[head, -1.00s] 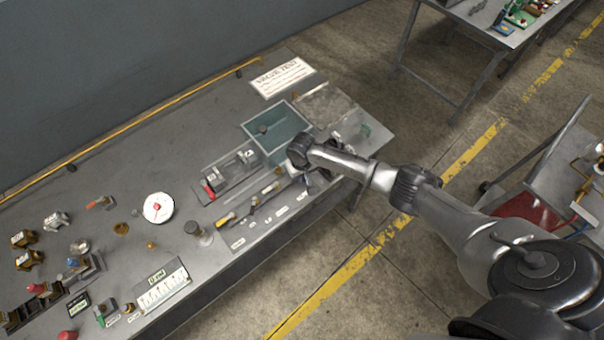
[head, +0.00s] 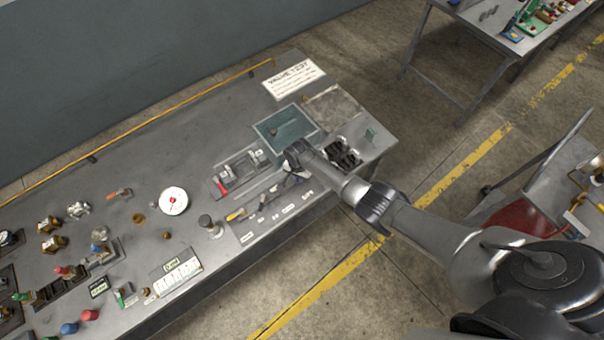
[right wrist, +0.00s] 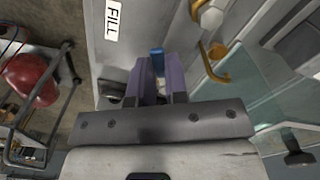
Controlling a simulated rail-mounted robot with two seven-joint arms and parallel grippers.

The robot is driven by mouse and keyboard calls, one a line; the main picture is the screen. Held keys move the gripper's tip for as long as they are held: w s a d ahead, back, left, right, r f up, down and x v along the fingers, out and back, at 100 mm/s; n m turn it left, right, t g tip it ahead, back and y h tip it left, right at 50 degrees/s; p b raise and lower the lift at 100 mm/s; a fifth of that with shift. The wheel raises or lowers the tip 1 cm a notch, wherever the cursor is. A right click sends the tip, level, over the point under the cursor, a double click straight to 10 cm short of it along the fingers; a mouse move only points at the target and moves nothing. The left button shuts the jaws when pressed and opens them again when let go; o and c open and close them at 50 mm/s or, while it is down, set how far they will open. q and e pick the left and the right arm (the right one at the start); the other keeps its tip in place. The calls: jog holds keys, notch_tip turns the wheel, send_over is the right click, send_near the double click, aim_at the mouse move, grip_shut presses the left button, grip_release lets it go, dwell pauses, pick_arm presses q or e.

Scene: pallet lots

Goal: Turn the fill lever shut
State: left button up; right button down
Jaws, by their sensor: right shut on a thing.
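The fill lever shows in the right wrist view as a small blue grip (right wrist: 157,58) below the white FILL label (right wrist: 113,20). My right gripper (right wrist: 161,84) is shut on this blue grip, with one purple-grey finger on each side. The fingers hide most of the lever, so its exact angle cannot be told. In the head view my right gripper (head: 293,176) is low over the valve panel (head: 247,236) at the front edge of the bench, and its own wrist hides the lever. My left gripper is not in view.
A glass-sided tank (head: 270,127) stands just behind the gripper. A yellow handle (right wrist: 216,68) is close to the right finger. A black slotted rack (head: 343,153) is to the right, and a white dial (head: 173,201) further left. The bench's middle back is clear.

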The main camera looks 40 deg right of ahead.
jog(key=m, duration=0.1)
jog(key=w+m, duration=0.1)
jog(key=shift+a+m, duration=0.2)
jog(key=shift+m, duration=0.1)
jog(key=shift+w+m, duration=0.35)
jog(key=shift+m, duration=0.85)
jog(key=shift+w+m, duration=0.1)
jog(key=shift+m, duration=0.2)
jog(key=c, duration=1.1)
grip_release()
